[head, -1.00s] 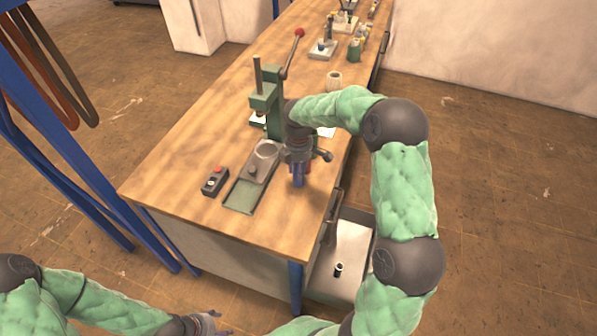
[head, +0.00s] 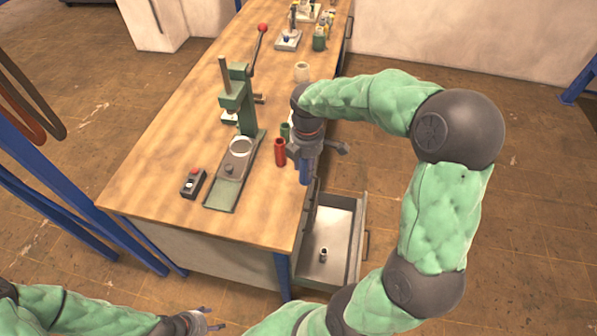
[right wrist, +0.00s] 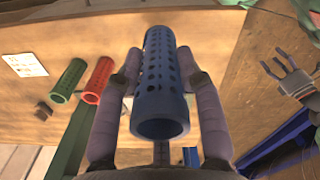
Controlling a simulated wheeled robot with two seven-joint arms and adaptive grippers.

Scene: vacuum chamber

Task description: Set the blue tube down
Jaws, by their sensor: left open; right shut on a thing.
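My right gripper (head: 306,152) is shut on the blue tube (head: 305,174), near the workbench's right edge. In the right wrist view the perforated blue tube (right wrist: 160,85) sits between the two fingers (right wrist: 160,100). Whether its lower end touches the bench cannot be told. My left gripper (head: 208,320) is open and empty, low in front of the bench.
A green lever press (head: 236,100) stands left of the tubes on the workbench (head: 160,160). A control box with a red button (head: 194,182) lies nearer. An open drawer (head: 335,235) juts out below the right edge.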

